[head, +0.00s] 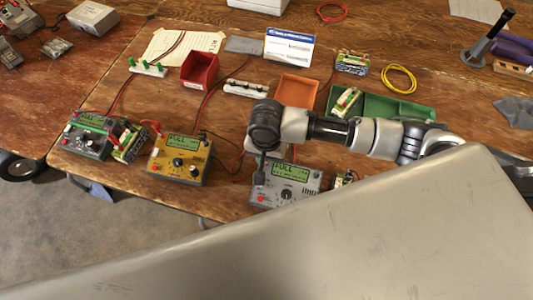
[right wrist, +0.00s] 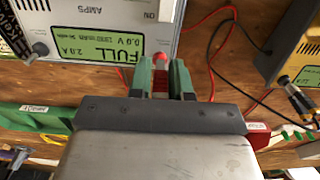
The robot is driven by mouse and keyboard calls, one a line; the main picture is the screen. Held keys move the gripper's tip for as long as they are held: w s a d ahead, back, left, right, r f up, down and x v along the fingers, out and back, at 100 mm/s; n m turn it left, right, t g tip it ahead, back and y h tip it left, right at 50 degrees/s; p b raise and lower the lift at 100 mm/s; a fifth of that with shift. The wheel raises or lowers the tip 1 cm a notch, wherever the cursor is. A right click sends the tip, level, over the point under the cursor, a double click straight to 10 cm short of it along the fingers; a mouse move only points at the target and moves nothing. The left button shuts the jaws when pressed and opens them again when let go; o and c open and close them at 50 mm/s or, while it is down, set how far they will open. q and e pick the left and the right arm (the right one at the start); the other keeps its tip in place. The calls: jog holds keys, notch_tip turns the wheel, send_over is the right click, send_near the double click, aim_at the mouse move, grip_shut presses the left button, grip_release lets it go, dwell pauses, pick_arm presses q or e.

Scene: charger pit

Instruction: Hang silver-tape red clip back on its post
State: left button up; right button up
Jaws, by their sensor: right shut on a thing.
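My right gripper (right wrist: 161,82) is shut on a red clip (right wrist: 160,84); its green-tipped fingers stand on both sides of the clip. A rounded red tip (right wrist: 160,57) shows just ahead of the fingers; I cannot tell if it belongs to the clip. Silver tape cannot be made out. In the head view the gripper (head: 260,170) is at the back left of the silver charger (head: 286,185), and its fingertips are hard to see. The charger's display reads FULL. A white rail with dark posts (head: 245,88) lies behind; I cannot tell which post is the clip's. My left gripper is not in view.
The yellow charger (head: 180,160) stands left of the silver one, with the grey-green charger (head: 87,135) farther left. Red and black cables run between them. A red bin (head: 199,70), an orange tray (head: 297,90) and a green tray (head: 405,108) stand behind.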

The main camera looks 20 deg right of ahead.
dwell(0.3)
jog(key=o, duration=0.8)
jog(key=shift+o, duration=1)
jog(key=shift+r, duration=0.1)
notch_tip(320, 180, up, 7)
jog(key=p, duration=1)
jog(key=shift+r, duration=0.15)
